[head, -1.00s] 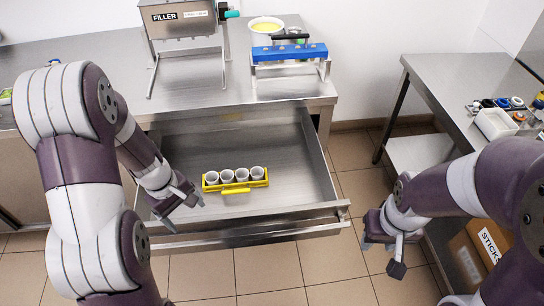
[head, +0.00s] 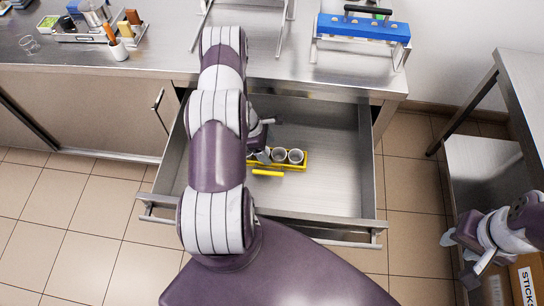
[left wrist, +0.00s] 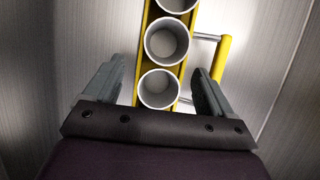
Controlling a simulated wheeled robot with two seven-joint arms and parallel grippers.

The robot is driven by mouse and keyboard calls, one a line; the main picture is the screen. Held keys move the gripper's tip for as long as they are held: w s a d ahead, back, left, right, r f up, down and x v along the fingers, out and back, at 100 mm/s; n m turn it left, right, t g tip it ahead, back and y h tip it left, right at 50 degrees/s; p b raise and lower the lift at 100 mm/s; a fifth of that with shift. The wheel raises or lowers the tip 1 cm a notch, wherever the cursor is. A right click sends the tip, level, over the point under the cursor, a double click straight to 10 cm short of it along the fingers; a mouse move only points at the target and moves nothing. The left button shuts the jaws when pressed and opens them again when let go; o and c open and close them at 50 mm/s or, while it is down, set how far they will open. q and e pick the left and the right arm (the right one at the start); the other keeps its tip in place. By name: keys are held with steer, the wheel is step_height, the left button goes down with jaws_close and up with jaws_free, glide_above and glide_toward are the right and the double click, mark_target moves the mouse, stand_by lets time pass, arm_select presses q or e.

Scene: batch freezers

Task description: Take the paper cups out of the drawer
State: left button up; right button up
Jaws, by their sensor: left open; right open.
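The open steel drawer (head: 335,190) holds a yellow rack (head: 303,163) of white paper cups (head: 295,156). The rack has a yellow bar handle (head: 268,172) on its near side. My left arm covers the rack's left end in the head view. My left gripper (head: 265,138) is open, low over that end. In the left wrist view its fingers (left wrist: 163,88) stand apart on either side of the rack, around the end cup (left wrist: 158,90). I cannot tell whether they touch it. My right gripper (head: 461,260) is open and empty, outside the drawer at the right.
The steel counter (head: 150,72) behind the drawer carries a blue-topped stand (head: 362,28) and an organizer with small items (head: 95,32). A side table (head: 510,95) stands at the right, with a cardboard box (head: 525,280) low beside my right arm. The drawer's right part is bare.

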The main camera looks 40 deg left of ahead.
mark_target(270, 152)
arm_select(q)
steer(key=shift+x, duration=1.85)
steer(key=shift+s+r, duration=0.1)
steer(key=c, duration=1.1)
